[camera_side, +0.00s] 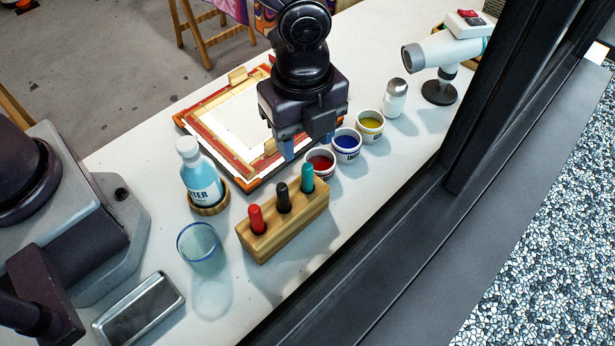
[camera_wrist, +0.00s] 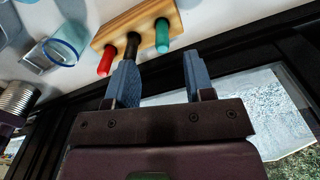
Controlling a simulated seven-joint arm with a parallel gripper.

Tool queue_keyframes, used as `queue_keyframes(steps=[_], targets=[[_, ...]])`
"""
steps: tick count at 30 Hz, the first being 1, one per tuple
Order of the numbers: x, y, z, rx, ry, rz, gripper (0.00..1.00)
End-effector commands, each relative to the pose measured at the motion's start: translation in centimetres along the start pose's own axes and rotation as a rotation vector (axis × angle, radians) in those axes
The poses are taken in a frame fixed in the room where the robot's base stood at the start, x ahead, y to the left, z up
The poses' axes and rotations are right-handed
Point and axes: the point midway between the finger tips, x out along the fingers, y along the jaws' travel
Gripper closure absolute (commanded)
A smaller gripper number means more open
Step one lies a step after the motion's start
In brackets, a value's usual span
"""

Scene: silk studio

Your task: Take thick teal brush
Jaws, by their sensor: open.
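The teal brush (camera_side: 308,177) stands upright in a wooden block (camera_side: 262,251), at the block's far right end in the side view. A black brush (camera_side: 283,198) and a red brush (camera_side: 256,219) stand in the same block. In the wrist view the teal brush (camera_wrist: 162,36) is at the right end of the block (camera_wrist: 123,21), beyond the fingertips. My gripper (camera_side: 309,150) is open and empty, with its blue fingers pointing down. It is above and behind the block in the side view, apart from the brushes. In the wrist view my gripper's fingers (camera_wrist: 160,70) are spread apart.
Red (camera_side: 320,163), blue (camera_side: 346,144) and yellow (camera_side: 370,125) ink pots stand near my gripper. A framed screen (camera_side: 205,128) lies behind it. A water bottle (camera_side: 199,174), a glass (camera_side: 199,246) and a metal tin (camera_side: 138,309) are left of the block. A dark window frame (camera_side: 400,230) edges the table.

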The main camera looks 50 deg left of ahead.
Motion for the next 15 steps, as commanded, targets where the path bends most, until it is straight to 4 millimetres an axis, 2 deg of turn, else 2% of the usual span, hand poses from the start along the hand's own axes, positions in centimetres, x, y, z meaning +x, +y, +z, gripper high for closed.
queue_keyframes(steps=[3, 11, 15], targets=[[2.0, 0.1, -0.1, 0.000, -0.001, 0.004, 0.52], [4.0, 0.0, -0.2, -0.002, 0.000, 0.002, 0.52], [6.2, 0.0, -0.8, 0.000, -0.002, 0.004, 0.52]])
